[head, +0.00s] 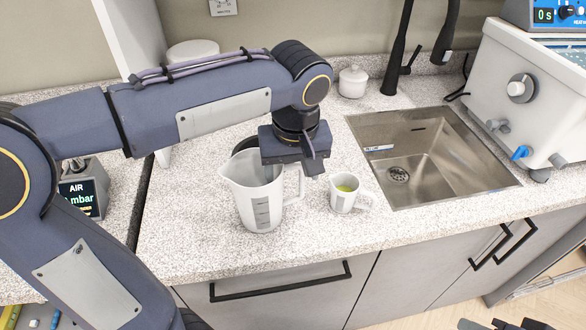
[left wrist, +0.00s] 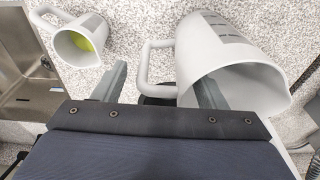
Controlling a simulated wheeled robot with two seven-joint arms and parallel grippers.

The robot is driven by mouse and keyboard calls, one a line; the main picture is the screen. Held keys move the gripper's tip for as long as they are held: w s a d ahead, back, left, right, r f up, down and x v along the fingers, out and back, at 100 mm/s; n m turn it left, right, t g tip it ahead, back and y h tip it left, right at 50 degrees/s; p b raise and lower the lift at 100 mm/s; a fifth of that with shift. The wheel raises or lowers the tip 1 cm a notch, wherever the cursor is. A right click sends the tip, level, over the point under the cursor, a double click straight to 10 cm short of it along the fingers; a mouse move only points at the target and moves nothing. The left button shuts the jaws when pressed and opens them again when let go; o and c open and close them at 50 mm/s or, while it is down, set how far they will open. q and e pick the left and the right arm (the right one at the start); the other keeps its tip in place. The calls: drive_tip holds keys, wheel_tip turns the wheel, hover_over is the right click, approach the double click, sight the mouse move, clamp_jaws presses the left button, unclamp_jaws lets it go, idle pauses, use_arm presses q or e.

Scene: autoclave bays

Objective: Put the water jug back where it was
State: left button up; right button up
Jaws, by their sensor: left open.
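The water jug (head: 257,200) is a white measuring jug with grey marks, standing upright on the speckled counter left of the sink. It also shows in the left wrist view (left wrist: 212,50), with its handle (left wrist: 145,65) pointing toward the mug. My left gripper (head: 294,170) is over the jug's handle side, pointing down. In the left wrist view my left gripper (left wrist: 160,85) is open, one finger at the jug's mouth, the other beyond the handle. Whether a finger touches the jug is unclear. Dark parts at the head view's lower right may be my right gripper (head: 503,325); its jaws are unclear.
A white mug (head: 344,192) with yellow-green liquid stands close right of the jug. A dark round thing (head: 243,146) is partly hidden behind the jug. The sink (head: 470,187) is to the right, with a lidded white pot (head: 352,83) behind. The counter's front strip (head: 190,262) is clear.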

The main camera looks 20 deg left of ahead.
use_arm(q)
wheel_tip(320, 180, up, 12)
drive_tip(key=s+p, duration=0.1)
drive_tip(key=shift+s+d+p, duration=0.25)
drive_tip(key=shift+d+p, duration=0.1)
drive_tip(key=shift+d, duration=0.1)
use_arm(e)
wheel_tip(320, 180, up, 2)
